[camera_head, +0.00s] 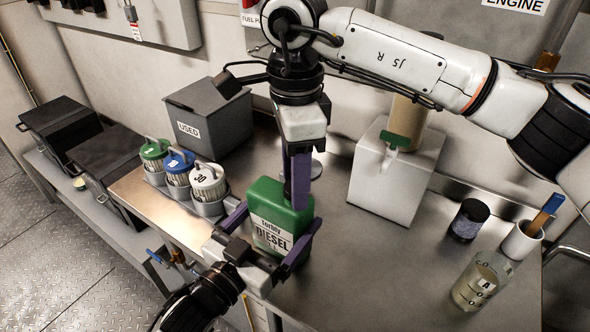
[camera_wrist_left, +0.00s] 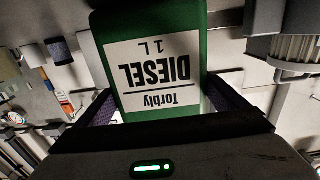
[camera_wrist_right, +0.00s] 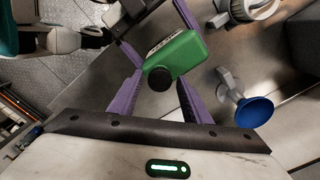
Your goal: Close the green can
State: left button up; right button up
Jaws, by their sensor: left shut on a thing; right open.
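The green can (camera_head: 277,220), labelled Torbly Diesel, stands upright near the table's front edge. My left gripper (camera_head: 268,238) is shut on its lower body from the front, one finger on each side; the label fills the left wrist view (camera_wrist_left: 155,65). My right gripper (camera_head: 298,200) points down over the can's top, open. In the right wrist view a round black cap (camera_wrist_right: 159,79) shows on the can's top between the parted purple fingers; how tightly it sits cannot be told.
Several colored-lid filters (camera_head: 178,165) stand left of the can, with a grey USED box (camera_head: 205,118) behind. A white block (camera_head: 395,175), a dark jar (camera_head: 468,219) and a glass beaker (camera_head: 482,282) stand to the right.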

jog(key=c, duration=1.1)
jog(key=m, duration=0.5)
jog(key=o, duration=1.3)
jog(key=shift+c, duration=0.2)
jog(key=shift+r, duration=0.15)
notch_tip(320, 180, up, 12)
pick_arm(q)
jog(key=o, duration=1.8)
